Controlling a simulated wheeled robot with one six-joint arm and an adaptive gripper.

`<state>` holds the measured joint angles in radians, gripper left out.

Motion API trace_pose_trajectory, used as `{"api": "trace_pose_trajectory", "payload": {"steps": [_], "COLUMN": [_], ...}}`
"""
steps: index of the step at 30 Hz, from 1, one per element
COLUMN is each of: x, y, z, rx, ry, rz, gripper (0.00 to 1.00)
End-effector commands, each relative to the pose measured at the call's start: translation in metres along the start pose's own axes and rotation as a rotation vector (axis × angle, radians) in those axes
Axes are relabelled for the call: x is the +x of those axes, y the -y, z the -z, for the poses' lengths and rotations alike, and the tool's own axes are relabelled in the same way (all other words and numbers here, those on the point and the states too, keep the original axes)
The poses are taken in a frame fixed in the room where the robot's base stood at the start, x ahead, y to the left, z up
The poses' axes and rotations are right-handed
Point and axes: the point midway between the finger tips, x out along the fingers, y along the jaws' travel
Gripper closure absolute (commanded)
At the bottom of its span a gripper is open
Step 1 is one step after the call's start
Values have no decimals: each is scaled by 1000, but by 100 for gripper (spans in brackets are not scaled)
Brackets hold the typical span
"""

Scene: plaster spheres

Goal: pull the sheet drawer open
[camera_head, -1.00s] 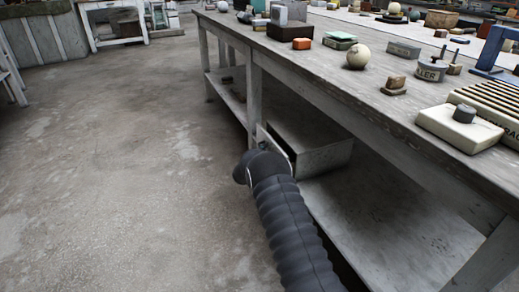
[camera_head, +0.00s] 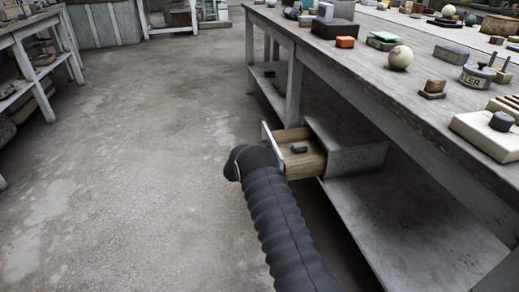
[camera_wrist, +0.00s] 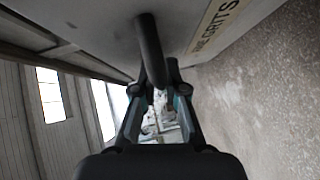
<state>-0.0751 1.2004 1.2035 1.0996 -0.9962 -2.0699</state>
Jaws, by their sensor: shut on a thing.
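The sheet drawer (camera_head: 304,164) stands partly out of its grey metal housing (camera_head: 358,158) under the workbench. Its pale wooden inside shows, with a small dark block (camera_head: 299,149) in it. In the wrist view the grey drawer front (camera_wrist: 188,22) fills the top, with a label reading "GRITS" after a partly unclear first word. My gripper (camera_wrist: 158,80) is shut on the dark bar handle (camera_wrist: 149,40) of the drawer. In the head view my dark ribbed arm hides the gripper and the handle.
Open concrete floor (camera_head: 140,160) lies to the left, with another bench (camera_head: 25,32) beyond.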

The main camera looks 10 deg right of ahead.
Motion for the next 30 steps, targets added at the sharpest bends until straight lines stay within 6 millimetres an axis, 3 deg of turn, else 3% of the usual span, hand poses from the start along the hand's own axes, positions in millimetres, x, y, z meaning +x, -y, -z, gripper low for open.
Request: {"api": "trace_pose_trajectory", "payload": {"steps": [9, 10, 12, 13, 23, 30], "x": [-1, -1, -1, -1, -4, -35], "y": [0, 0, 0, 0, 0, -1], "z": [2, 2, 2, 2, 2, 3], "rx": [0, 0, 0, 0, 0, -2], "ry": [-4, -4, -4, -3, -2, -5], "rz": [-1, -1, -1, -1, 0, 0], "gripper": [100, 82, 64, 63, 63, 63]}}
